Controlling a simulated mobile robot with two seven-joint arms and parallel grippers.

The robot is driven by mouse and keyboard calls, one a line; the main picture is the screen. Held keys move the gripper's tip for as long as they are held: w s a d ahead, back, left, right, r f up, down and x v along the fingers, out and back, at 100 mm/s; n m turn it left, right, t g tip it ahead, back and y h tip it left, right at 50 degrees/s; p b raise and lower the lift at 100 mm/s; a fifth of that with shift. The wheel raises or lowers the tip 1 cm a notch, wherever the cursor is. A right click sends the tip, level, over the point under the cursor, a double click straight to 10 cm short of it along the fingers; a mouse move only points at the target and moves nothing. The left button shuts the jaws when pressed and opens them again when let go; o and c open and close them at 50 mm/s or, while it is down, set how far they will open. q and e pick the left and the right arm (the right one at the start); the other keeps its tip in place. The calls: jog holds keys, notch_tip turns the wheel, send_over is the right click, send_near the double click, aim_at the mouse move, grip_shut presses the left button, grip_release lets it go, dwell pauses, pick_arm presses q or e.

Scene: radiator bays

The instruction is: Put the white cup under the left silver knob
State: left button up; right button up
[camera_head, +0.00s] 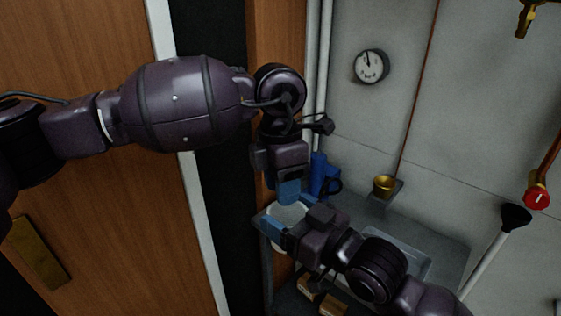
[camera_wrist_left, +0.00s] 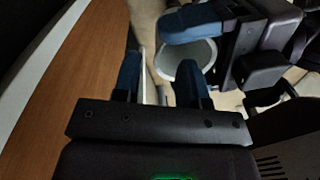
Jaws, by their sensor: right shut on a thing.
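The white cup (camera_head: 285,213) is at the left end of the grey trolley, between the blue fingers of my right gripper (camera_head: 290,215), which is shut on it. The cup's round rim also shows in the left wrist view (camera_wrist_left: 199,58), partly hidden by fingers. My left gripper (camera_head: 289,190) points down just above and behind the cup. I see no silver knob in either view.
A blue jug (camera_head: 321,174) stands behind the cup. A plunger (camera_head: 514,217), a red valve handle (camera_head: 537,199) and a gauge (camera_head: 371,66) are to the right. A wooden door (camera_head: 90,210) fills the left.

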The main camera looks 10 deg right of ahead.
aim_at(282, 213)
pick_arm(q)
jog(key=shift+s+d+f, duration=0.1)
jog(key=shift+s+f, duration=0.05)
jog(key=shift+f, duration=2.15)
jog(key=shift+c, duration=0.2)
grip_shut()
pick_arm(e)
jog(key=o, duration=0.9)
jog(key=shift+o, duration=0.2)
